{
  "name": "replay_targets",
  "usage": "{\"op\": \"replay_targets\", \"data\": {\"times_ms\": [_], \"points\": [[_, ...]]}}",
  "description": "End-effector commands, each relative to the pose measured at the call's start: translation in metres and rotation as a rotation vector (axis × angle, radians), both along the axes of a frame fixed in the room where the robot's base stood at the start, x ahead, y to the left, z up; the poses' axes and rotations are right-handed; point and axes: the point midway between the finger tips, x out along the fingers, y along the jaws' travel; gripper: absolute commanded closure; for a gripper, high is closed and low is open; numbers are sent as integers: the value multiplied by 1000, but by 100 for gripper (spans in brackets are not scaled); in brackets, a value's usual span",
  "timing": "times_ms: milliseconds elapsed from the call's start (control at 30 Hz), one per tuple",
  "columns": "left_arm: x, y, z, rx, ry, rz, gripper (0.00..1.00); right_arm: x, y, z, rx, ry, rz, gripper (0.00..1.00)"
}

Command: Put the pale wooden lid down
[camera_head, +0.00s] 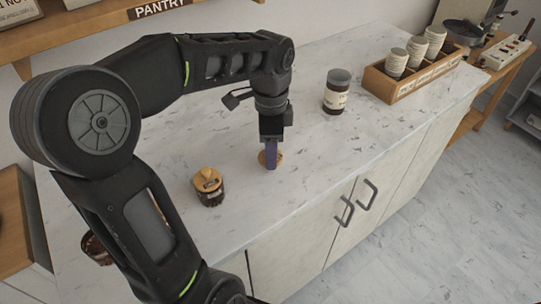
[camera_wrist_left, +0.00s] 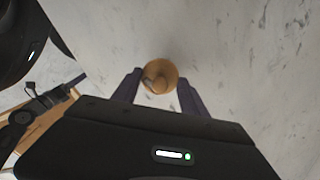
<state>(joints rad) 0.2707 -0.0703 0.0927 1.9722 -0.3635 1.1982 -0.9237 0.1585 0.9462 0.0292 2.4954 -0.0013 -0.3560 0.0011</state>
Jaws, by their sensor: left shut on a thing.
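The pale wooden lid (camera_wrist_left: 161,76) is round with a knob, and sits between the two fingers of my left gripper (camera_wrist_left: 157,88) in the left wrist view. In the head view the lid (camera_head: 262,158) shows partly behind the purple fingers of my left gripper (camera_head: 271,158), low over the marble counter. My left gripper is shut on it. I cannot tell whether the lid touches the counter. A dark jar with a wooden lid (camera_head: 208,187) stands on the counter to the left of the gripper. My right gripper is not in view.
A dark jar with a pale label (camera_head: 336,92) stands behind and right of the gripper. A wooden crate (camera_head: 408,88) holds stacked cups at the right. Another dark jar (camera_head: 96,248) is partly hidden by my arm. The marble counter (camera_head: 300,190) is clear around the gripper.

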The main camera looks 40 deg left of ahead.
Motion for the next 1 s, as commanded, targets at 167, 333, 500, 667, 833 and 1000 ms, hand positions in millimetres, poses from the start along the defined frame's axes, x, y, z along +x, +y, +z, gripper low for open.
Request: {"op": "replay_targets", "data": {"times_ms": [167, 333, 500, 667, 833, 1000], "points": [[-1, 0, -25, 0, 3, 1, 88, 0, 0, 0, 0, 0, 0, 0], [0, 0, -28, 0, 0, 1, 88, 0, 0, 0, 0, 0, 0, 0], [0, 0, -29, 0, 0, 1, 88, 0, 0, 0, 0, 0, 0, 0], [0, 0, -31, 0, 0, 1, 45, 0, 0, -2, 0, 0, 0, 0], [0, 0, -31, 0, 0, 1, 31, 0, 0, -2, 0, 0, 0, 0], [0, 0, -31, 0, 0, 1, 28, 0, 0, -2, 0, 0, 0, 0]]}}
